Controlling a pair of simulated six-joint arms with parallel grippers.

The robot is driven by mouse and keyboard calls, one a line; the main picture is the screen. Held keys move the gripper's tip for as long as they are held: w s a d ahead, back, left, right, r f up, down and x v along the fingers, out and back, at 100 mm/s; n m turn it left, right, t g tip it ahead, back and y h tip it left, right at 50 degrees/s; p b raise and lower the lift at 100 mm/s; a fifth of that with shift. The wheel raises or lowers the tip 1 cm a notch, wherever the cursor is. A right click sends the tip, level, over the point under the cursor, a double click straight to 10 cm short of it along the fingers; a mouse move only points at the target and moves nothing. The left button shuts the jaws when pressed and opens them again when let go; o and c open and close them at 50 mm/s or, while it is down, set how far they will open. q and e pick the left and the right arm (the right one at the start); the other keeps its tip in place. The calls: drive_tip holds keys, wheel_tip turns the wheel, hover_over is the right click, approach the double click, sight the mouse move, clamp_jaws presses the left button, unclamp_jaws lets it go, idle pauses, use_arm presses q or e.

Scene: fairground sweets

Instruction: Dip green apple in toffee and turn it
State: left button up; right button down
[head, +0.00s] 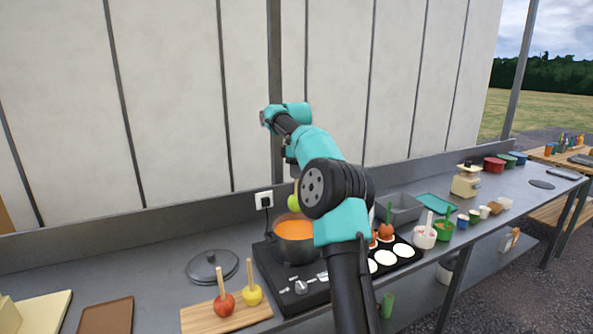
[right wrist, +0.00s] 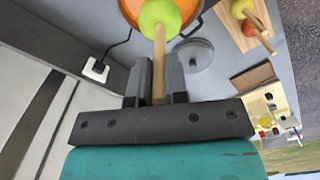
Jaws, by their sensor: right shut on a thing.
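My right gripper (right wrist: 158,78) is shut on the wooden stick (right wrist: 159,60) of the green apple (right wrist: 160,17). In the head view the green apple (head: 293,202) shows just left of my arm, above the pot of orange toffee (head: 293,230); my arm hides part of it and most of the gripper. The apple hangs from its stick and looks clear of the toffee surface. The pot (head: 290,252) stands on a black stove (head: 271,272). In the right wrist view the orange toffee (right wrist: 130,8) lies behind the apple. My left gripper is not in view.
A red apple (head: 223,304) and a yellow apple (head: 252,295) with sticks stand on a wooden board (head: 200,319). A lid (head: 212,267) lies left of the stove. Right of it are a dark tray (head: 407,256) with white rounds, a coated apple (head: 385,231) and topping cups.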

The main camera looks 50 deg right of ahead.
sight(297, 211)
drive_tip(key=shift+f, duration=7.6)
drive_tip(key=n, duration=0.5)
drive_tip(key=shift+n, duration=0.4)
drive_tip(key=n, duration=0.5)
drive_tip(key=shift+n, duration=0.4)
drive_tip(key=shift+m, duration=0.3)
